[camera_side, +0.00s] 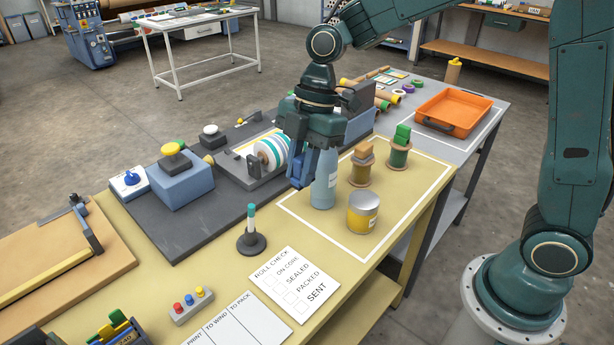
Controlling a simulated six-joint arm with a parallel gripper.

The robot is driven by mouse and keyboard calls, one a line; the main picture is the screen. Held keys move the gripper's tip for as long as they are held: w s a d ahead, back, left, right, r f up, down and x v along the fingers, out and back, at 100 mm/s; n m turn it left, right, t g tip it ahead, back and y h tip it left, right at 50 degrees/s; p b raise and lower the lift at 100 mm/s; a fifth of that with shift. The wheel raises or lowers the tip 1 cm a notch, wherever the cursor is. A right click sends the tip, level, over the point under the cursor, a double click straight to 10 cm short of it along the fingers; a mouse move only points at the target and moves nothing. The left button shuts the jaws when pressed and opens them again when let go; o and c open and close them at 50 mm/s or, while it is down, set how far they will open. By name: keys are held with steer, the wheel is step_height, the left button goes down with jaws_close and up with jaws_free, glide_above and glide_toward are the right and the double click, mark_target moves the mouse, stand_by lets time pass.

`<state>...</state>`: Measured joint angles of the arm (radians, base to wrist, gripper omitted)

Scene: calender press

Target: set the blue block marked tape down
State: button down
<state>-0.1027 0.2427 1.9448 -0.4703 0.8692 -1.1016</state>
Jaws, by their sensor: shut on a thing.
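My gripper (304,152) points down beside the striped roll, above the left part of the white-outlined area on the yellow table. It is shut on a blue block (297,172), of which only a narrow part shows between the fingers and the light blue bottle. No mark on the block can be read. I cannot tell whether its underside touches the table.
The light blue bottle (324,185) stands very close in front of the gripper. The striped roll (272,153) is left.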

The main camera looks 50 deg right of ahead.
steer(key=f, duration=0.5)
steer(key=s+d+f, duration=0.1)
steer(key=f, duration=0.5)
steer(key=d+f, duration=0.1)
steer(key=f, duration=0.4)
steer(key=shift+s+f, duration=0.2)
steer(key=shift+s, duration=0.2)
steer(key=shift+f, duration=1.9)
steer(key=shift+f, duration=0.1)
steer(key=c, duration=1.3)
jaws_free()
